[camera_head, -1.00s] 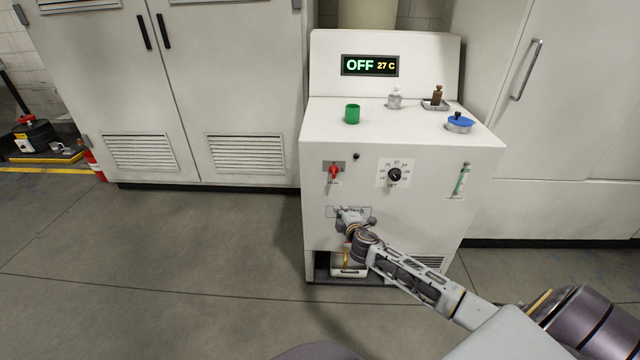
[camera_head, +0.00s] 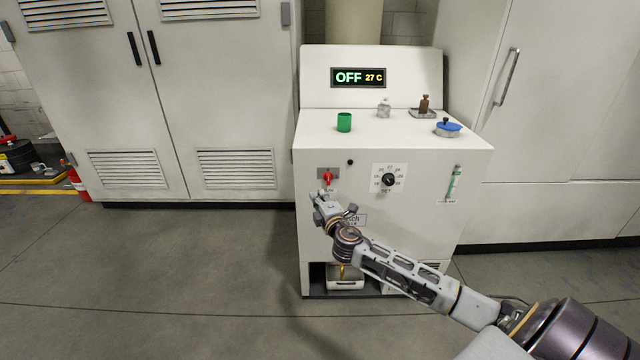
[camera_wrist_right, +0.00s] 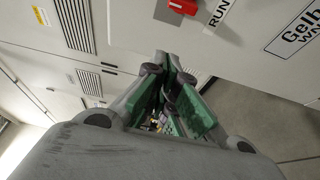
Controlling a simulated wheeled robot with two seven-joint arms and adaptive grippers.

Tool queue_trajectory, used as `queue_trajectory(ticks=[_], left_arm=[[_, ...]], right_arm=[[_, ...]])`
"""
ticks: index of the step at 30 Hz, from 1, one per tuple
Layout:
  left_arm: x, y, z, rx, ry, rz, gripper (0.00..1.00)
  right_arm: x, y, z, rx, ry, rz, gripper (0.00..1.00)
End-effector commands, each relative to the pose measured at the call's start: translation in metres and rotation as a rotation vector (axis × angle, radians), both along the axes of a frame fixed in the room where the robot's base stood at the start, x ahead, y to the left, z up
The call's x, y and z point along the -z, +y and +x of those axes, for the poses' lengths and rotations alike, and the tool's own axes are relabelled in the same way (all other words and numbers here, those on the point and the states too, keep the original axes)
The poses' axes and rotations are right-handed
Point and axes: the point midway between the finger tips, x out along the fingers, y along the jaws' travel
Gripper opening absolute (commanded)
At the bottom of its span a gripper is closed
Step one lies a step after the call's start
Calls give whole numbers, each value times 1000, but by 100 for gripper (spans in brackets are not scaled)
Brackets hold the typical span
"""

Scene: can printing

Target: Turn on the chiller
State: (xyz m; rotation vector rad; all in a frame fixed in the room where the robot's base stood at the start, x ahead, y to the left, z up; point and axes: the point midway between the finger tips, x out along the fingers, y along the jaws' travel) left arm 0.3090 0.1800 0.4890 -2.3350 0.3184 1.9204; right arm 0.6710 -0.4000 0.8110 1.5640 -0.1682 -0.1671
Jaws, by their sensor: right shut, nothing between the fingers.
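The chiller (camera_head: 420,225) is a white cabinet with a raised back panel. Its display (camera_head: 358,77) reads OFF and 27 C. A red switch (camera_head: 328,178) sits on a grey plate at the upper left of the front face; it also shows at the top of the right wrist view (camera_wrist_right: 183,6), beside a RUN label. A black dial (camera_head: 389,180) is to its right. My right gripper (camera_head: 322,197) is just below the red switch, in front of the panel, apart from it as far as I can tell. Its fingers (camera_wrist_right: 172,68) are shut and empty. My left gripper is not in view.
On the chiller top stand a green cup (camera_head: 344,122), a clear bottle (camera_head: 384,108), brown weights (camera_head: 424,104) and a blue-lidded dish (camera_head: 448,128). A tray (camera_head: 346,284) sits in a low opening. Cabinets (camera_head: 200,90) stand left; floor in front is clear.

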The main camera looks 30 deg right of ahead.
Motion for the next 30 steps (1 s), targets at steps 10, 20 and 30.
queue_trajectory(ticks=[10, 20, 30], left_arm=[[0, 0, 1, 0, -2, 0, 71], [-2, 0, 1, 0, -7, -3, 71], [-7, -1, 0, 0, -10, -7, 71]], right_arm=[[1, -1, 6, 0, 0, 0, 0], [0, -5, 25, 0, 0, 1, 0], [0, -10, 47, 0, -1, 0, 0]])
